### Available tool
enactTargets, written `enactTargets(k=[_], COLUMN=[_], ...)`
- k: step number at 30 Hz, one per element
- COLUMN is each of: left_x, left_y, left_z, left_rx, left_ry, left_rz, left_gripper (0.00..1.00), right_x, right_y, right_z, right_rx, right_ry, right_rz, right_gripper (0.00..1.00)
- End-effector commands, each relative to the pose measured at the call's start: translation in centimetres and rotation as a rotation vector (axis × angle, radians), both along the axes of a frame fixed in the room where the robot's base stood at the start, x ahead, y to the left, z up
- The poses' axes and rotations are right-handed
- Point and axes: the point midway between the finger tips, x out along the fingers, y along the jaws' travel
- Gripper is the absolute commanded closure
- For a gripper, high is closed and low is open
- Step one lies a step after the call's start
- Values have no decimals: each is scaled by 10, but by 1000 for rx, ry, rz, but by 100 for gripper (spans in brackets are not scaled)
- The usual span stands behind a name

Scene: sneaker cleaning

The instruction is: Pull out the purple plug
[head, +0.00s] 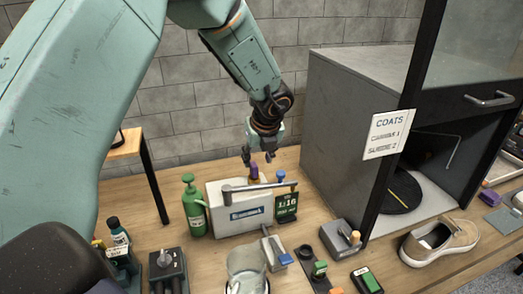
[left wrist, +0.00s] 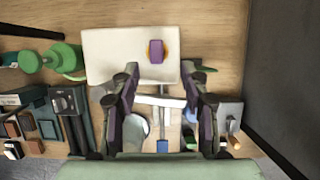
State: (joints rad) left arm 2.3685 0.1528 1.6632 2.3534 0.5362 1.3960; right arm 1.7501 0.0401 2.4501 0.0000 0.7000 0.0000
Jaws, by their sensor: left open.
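The purple plug (head: 254,172) stands upright on top of a pale box (head: 222,208) on the wooden table. In the left wrist view the plug (left wrist: 156,51) has an orange ring around its base. My left gripper (head: 258,158) hangs down just above the plug, and its fingers are open. In the left wrist view the open fingers of this gripper (left wrist: 160,74) are spread, with nothing between the tips; the plug shows beyond them. Contact with the plug cannot be seen. My right gripper is not in view.
A grey bar handle (head: 250,187), a blue-topped post (head: 281,176) and a green display (head: 287,205) sit close to the plug. A green bottle (head: 194,209) stands left of the box. A grey cabinet (head: 335,135) stands to the right, and a beige sneaker (head: 438,243) lies front right.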

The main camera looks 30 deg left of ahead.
Motion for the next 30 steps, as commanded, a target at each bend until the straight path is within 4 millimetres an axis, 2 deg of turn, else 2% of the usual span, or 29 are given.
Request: enactTargets(k=[6, 12, 24, 30], left_x=[5, 12, 18, 18], left_y=[11, 17, 19, 19], left_z=[-32, -51, -56, -56], left_rx=[-1, -1, 0, 0], left_ry=[2, 0, 0, 0], left_rz=[0, 2, 1, 1], left_gripper=[55, 55, 56, 73], right_x=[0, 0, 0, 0], right_y=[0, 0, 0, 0], right_z=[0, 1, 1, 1], right_rx=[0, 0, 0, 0], right_ry=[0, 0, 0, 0], right_rz=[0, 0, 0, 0], right_gripper=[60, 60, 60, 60])
